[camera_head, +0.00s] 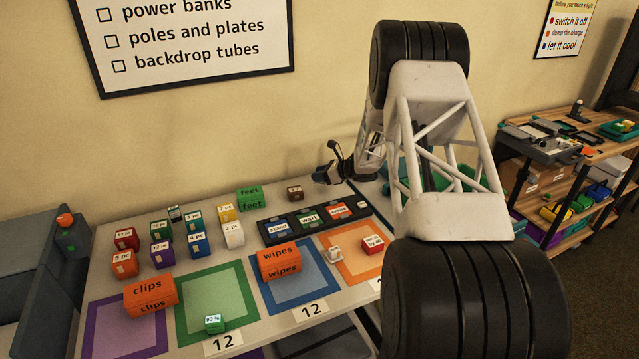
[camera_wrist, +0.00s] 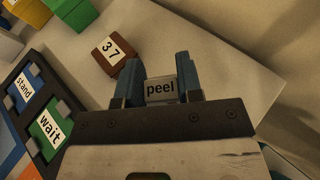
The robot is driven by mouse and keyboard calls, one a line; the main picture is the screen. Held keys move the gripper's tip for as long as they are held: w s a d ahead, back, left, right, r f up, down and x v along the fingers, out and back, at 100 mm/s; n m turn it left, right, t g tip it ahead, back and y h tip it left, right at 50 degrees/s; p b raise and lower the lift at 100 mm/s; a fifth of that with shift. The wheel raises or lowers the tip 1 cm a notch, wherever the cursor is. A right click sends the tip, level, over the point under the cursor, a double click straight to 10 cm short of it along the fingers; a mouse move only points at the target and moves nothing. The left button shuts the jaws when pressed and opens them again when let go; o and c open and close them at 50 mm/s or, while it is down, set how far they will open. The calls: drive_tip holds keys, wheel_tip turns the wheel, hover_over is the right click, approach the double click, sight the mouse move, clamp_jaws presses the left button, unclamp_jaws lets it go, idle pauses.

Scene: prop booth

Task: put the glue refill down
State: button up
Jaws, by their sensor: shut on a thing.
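My gripper (camera_wrist: 160,72) is shut on a small grey block labelled "peel" (camera_wrist: 160,89), apparently the glue refill, with one blue-grey finger on each side. In the head view my gripper (camera_head: 326,174) is near the wall, over the back of the table; the held block cannot be made out there. A brown block labelled "37" (camera_wrist: 112,48) stands to the left of the fingers in the wrist view. The black tray (camera_head: 320,229) holds cards reading "stand" (camera_wrist: 24,86) and "wait" (camera_wrist: 47,127), plus a red piece (camera_head: 340,210).
Pale bare tabletop (camera_wrist: 215,65) lies right of and beyond the fingers. A green "feet" box (camera_head: 249,198) stands left of the brown block. Several small labelled blocks, orange boxes "clips" (camera_head: 151,296) and "wipes" (camera_head: 280,263), and coloured squares fill the left and front.

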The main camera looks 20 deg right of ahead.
drive_tip(key=shift+f, duration=1.75)
drive_tip(key=shift+f, duration=0.15)
drive_tip(key=o, duration=0.9)
drive_tip(key=shift+s+d+r, duration=0.1)
drive_tip(key=shift+r, duration=0.1)
drive_tip(key=shift+v, duration=3.6)
drive_tip(key=shift+r, duration=0.15)
